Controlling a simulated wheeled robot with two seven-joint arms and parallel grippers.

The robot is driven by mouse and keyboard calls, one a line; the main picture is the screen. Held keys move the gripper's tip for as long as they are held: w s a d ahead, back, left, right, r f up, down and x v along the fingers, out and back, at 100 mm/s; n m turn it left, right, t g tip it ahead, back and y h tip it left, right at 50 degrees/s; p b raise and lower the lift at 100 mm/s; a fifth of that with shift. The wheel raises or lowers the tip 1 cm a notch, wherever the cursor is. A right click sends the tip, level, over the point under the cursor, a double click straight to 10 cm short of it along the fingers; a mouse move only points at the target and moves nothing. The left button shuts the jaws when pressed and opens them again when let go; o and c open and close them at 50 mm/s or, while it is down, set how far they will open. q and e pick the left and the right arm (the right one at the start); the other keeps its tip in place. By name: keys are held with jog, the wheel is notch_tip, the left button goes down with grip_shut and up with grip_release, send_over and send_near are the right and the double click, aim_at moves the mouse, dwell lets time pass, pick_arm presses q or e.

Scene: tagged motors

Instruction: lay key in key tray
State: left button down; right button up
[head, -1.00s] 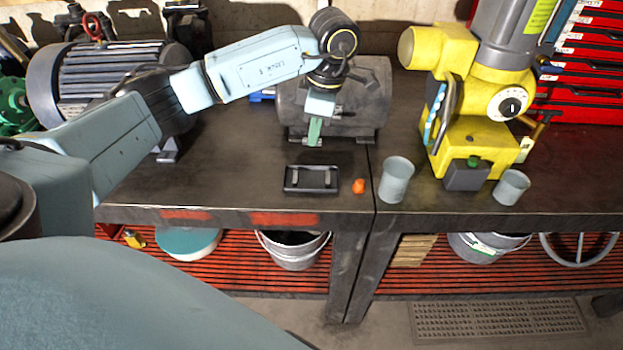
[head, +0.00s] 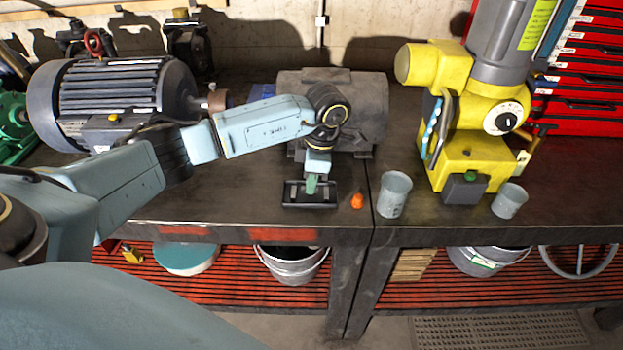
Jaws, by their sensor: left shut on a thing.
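The key tray (head: 330,205) is a small black tray with a rim, lying near the front edge of the bench, left of the gap between the two benches. My left gripper (head: 312,188) points down over the tray's left-middle part. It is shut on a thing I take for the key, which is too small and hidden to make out. I cannot tell whether it touches the tray floor. My right gripper is not in view.
An orange object (head: 357,201) lies just right of the tray. A grey cup (head: 394,195) stands beyond it, and another cup (head: 509,201) stands near the yellow machine (head: 465,150). A dark motor (head: 365,110) stands behind my gripper. The bench (head: 220,205) left of the tray is clear.

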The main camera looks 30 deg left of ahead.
pick_arm(q)
jog(key=shift+f, duration=0.1)
jog(key=shift+f+b, duration=0.5)
jog(key=shift+b, duration=0.05)
jog(key=c, duration=1.5)
grip_release()
jog(key=shift+r, duration=0.15)
jog(key=shift+r+p, duration=0.3)
jog(key=shift+p, duration=0.05)
notch_tip(320, 180, up, 12)
jog(key=w+d, duration=0.1)
jog(key=shift+w+d+r, duration=0.15)
